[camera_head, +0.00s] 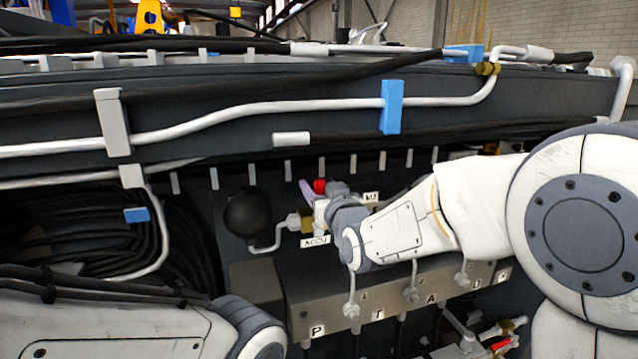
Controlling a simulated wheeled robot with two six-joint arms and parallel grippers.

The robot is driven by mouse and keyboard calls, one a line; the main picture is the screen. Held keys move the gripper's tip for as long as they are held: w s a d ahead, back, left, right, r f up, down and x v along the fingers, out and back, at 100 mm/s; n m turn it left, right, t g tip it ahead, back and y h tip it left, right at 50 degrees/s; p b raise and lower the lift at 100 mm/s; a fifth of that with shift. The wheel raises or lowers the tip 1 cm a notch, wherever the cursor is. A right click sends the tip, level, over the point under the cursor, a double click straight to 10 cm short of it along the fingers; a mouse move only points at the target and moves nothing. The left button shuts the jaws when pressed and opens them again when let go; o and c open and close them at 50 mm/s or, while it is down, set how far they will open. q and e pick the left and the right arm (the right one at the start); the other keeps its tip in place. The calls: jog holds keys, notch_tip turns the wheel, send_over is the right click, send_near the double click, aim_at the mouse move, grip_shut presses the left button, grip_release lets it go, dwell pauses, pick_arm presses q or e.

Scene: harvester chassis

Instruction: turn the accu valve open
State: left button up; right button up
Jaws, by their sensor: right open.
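The accu valve (307,223) is a small brass fitting on the dark chassis wall, with the white ACCU label (315,242) just below it. A red piece (320,186) and a pale purple piece (306,192) show just above the valve; I cannot tell which is its handle. My right gripper (322,207) reaches in from the right, right at the valve, its jaws open. The wrist and fingers hide part of the valve, and I cannot tell whether they touch it. My left arm shows at the lower left, but its gripper is out of view.
A black ball-shaped accumulator (248,215) sits left of the valve, joined by a white pipe. A grey manifold block (340,311) with lettered ports lies below. A dark beam with pipes and blue clips (391,107) runs above. Bundled black hoses (90,235) fill the left.

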grip_shut()
dwell(1.4)
